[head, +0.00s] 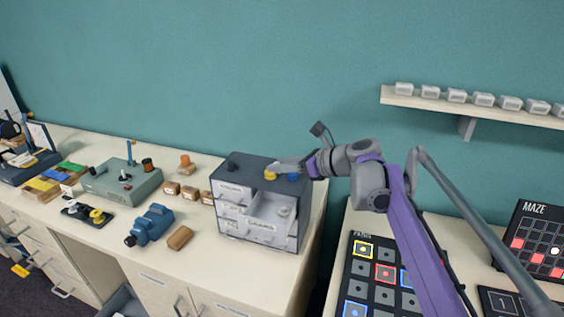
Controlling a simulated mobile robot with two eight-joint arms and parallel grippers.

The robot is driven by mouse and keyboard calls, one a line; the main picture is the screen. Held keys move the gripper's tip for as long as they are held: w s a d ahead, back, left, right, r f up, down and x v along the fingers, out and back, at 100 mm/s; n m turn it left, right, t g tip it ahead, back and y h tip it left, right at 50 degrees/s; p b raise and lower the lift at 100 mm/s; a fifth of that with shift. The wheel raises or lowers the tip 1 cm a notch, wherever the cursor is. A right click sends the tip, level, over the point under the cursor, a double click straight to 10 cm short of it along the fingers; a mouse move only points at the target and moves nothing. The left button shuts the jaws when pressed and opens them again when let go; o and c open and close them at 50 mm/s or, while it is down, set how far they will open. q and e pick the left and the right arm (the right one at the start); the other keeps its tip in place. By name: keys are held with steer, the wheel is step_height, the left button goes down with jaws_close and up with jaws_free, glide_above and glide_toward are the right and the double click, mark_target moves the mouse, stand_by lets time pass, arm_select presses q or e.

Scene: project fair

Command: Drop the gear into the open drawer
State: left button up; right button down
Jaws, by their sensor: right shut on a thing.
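The grey cabinet (258,235) of small drawers stands on the pale workbench. One drawer (268,212) on its right side is pulled open, and a small pale item shows inside it. My right gripper (276,167) reaches in from the right over the cabinet top and is shut on a small yellow piece, which looks like the gear (270,175). The gear is above and behind the open drawer; I cannot tell whether it touches the cabinet top. Its teeth are too small to make out. My left gripper is not in view.
A dark knob-like piece (232,165) and a blue piece (293,177) are at the cabinet top. A blue machine (151,224), wooden blocks (180,238) and a green-grey box (125,184) stand to the left. A button panel (384,292) lies on the right table.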

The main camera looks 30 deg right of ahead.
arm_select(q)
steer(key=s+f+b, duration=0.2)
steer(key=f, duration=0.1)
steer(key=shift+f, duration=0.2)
arm_select(e)
step_height(320, 180, down, 5)
steer(key=shift+s+r, duration=0.15)
steer(key=shift+r, duration=0.05)
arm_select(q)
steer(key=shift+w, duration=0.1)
arm_select(e)
steer(key=shift+c, duration=1.8)
jaws_free()
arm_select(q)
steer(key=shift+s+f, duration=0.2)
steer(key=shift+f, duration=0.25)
arm_select(e)
steer(key=v, duration=1.1)
steer(key=shift+f, duration=0.1)
